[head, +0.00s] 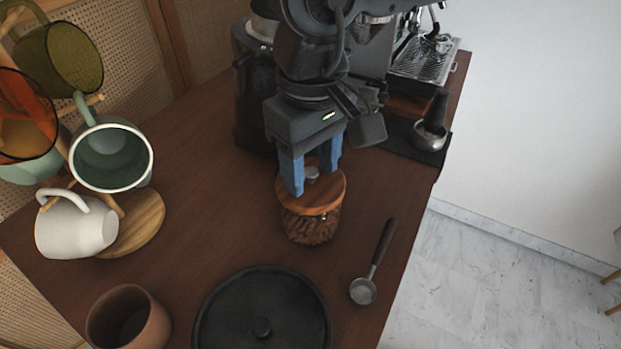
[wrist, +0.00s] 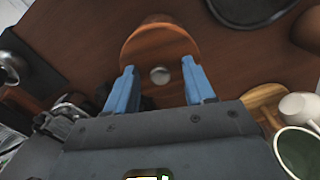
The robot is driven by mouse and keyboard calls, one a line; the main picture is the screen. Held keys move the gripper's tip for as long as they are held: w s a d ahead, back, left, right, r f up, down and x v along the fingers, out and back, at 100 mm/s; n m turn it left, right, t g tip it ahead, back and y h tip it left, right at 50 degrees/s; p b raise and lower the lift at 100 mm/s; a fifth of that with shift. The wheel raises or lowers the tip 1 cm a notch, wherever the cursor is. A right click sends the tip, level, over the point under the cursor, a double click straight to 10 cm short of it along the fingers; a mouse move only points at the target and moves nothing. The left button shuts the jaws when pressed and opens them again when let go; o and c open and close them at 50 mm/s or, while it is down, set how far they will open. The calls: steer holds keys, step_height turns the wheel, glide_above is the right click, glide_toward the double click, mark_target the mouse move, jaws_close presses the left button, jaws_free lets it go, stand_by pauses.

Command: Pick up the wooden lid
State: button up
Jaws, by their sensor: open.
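The wooden lid (head: 323,198) is round, with a small grey metal knob (head: 312,173) on top. It sits on a glass jar of coffee beans (head: 311,227) on the cart's brown top. My gripper (head: 314,183) points down just over the lid, with its two blue fingers open on either side of the knob. In the wrist view the lid (wrist: 160,47) shows ahead of the fingers, and the knob (wrist: 160,75) lies between the fingertips of my gripper (wrist: 157,80). A gap shows on both sides of the knob. Whether the fingertips touch the lid I cannot tell.
A scoop (head: 364,289) lies right of the jar. A black round lid (head: 261,314) and a terracotta cup (head: 128,321) are at the front. A mug tree with several mugs (head: 77,226) stands at left. A coffee machine (head: 420,65) is behind. The counter between mugs and jar is clear.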

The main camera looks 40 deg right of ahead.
jaws_close()
stand_by(0.3)
